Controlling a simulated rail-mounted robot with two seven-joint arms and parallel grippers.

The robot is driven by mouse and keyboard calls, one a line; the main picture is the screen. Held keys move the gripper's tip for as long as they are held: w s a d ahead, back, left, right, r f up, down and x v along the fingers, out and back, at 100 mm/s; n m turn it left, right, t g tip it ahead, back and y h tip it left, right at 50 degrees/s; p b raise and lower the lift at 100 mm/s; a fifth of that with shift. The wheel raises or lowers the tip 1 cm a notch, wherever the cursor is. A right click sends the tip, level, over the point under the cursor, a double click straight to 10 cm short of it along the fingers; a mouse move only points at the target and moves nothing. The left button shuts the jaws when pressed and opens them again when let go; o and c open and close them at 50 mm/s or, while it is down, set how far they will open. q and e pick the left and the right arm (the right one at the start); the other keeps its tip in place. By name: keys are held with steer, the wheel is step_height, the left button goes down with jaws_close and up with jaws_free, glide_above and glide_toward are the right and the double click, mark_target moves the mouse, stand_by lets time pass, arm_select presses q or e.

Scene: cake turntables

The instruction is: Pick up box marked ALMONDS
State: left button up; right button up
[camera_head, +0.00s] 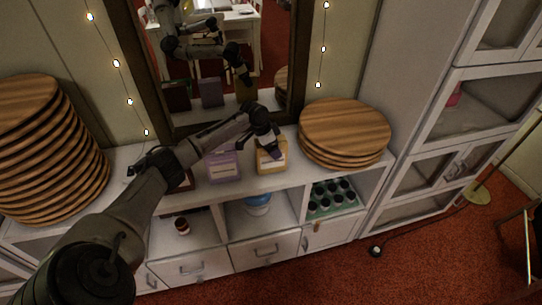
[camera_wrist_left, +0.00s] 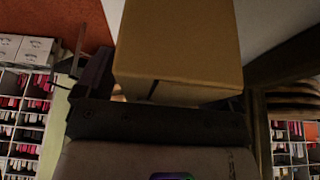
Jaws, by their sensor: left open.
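A yellow-tan box (camera_head: 271,160) with a pale label stands on the white shelf top in front of the mirror. Its label is too small to read, so I cannot tell whether it says ALMONDS. My left gripper (camera_head: 273,148) is at the top of this box, pointing down at it. In the left wrist view the tan box (camera_wrist_left: 178,40) fills the space between the fingers of the open left gripper (camera_wrist_left: 170,72). A purple box (camera_head: 224,167) with a pale label stands just left of it. My right gripper is in neither view.
Round wooden boards are stacked at right (camera_head: 345,130) and in a taller pile at left (camera_head: 45,150). A mirror (camera_head: 215,60) stands behind the boxes, reflecting my arm. Cubbies below hold a blue-and-white item (camera_head: 258,203) and a green tray of dark cups (camera_head: 333,207).

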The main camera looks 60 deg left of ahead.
arm_select(q)
steer(key=shift+f+p, duration=0.25)
steer(key=shift+p, duration=0.1)
stand_by(0.5)
steer(key=shift+c, duration=0.2)
steer(key=shift+r, duration=0.1)
steer(key=c, duration=1.5)
